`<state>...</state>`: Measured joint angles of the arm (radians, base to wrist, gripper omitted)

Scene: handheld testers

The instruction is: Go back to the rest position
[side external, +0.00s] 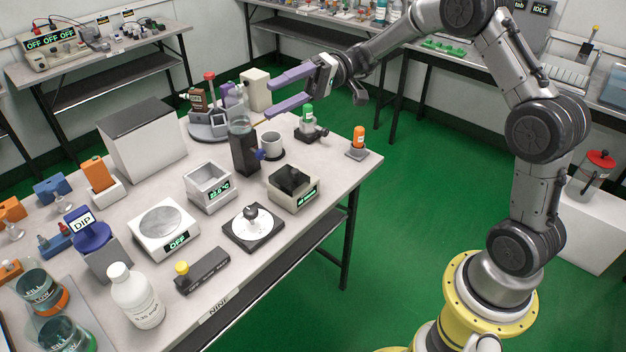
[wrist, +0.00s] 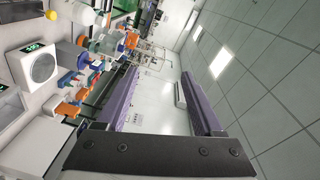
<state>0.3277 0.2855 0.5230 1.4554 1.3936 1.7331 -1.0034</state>
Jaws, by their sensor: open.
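My gripper (side external: 270,102) is in the side external view, above the back part of the work table, reaching in from the right. Its two long purple fingers are spread apart and point to the left, with nothing held between them. The dark clear-topped vessel (side external: 243,150) stands on the table just below and left of the fingertips. In the wrist view the gripper (wrist: 159,75) shows both fingers apart, facing the far wall and ceiling. Whether the lower finger touches anything behind it cannot be told.
An orange-topped item (side external: 358,139) stands at the right corner. Green floor (side external: 415,215) is open between table and my base.

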